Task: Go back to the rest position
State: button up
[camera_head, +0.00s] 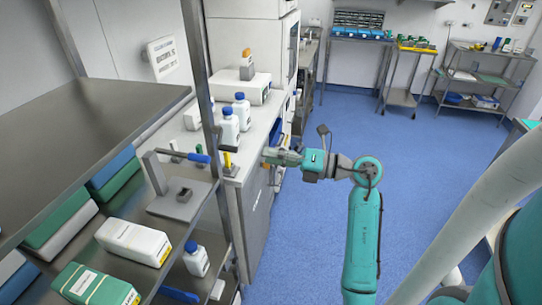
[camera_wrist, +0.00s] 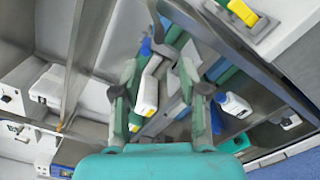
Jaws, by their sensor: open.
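My gripper (camera_head: 268,155) is at the end of my teal arm, stretched to the left in the head view, close to the front edge of the white counter. In the wrist view my gripper (camera_wrist: 161,90) shows two spread fingers with nothing held between them. Beyond the fingers, the wrist view shows shelves with a white bottle (camera_wrist: 148,92) and boxes. The exact gap between my gripper and the counter is hard to tell.
A metal shelf rack (camera_head: 85,95) with boxes and a lever tool with a blue handle (camera_head: 194,157) stands at the left. Blue-capped bottles (camera_head: 229,128) stand on the counter (camera_head: 262,125). Carts (camera_head: 401,98) stand at the back. The blue floor (camera_head: 310,215) is mostly clear.

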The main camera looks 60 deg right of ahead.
dwell(0.3)
jog(key=s+a+f+m+t+y, duration=0.15)
jog(key=s+a+m+t, duration=0.3)
jog(key=a, duration=0.65)
jog(key=s+a+f+m+t+y, duration=0.1)
jog(key=s+a+f+m+t, duration=0.15)
jog(key=a+m, duration=0.65)
jog(key=s+a+f+m+g+h, duration=0.4)
jog(key=s+f+m, duration=0.3)
jog(key=s, duration=0.3)
jog(key=s+a+f+m+g+h, duration=0.4)
jog(key=s+f+m, duration=0.4)
jog(key=s, duration=0.3)
jog(key=shift+s+a+f+g+h, duration=0.25)
jog(key=shift+a+f+g+h, duration=0.15)
jog(key=shift+g, duration=0.2)
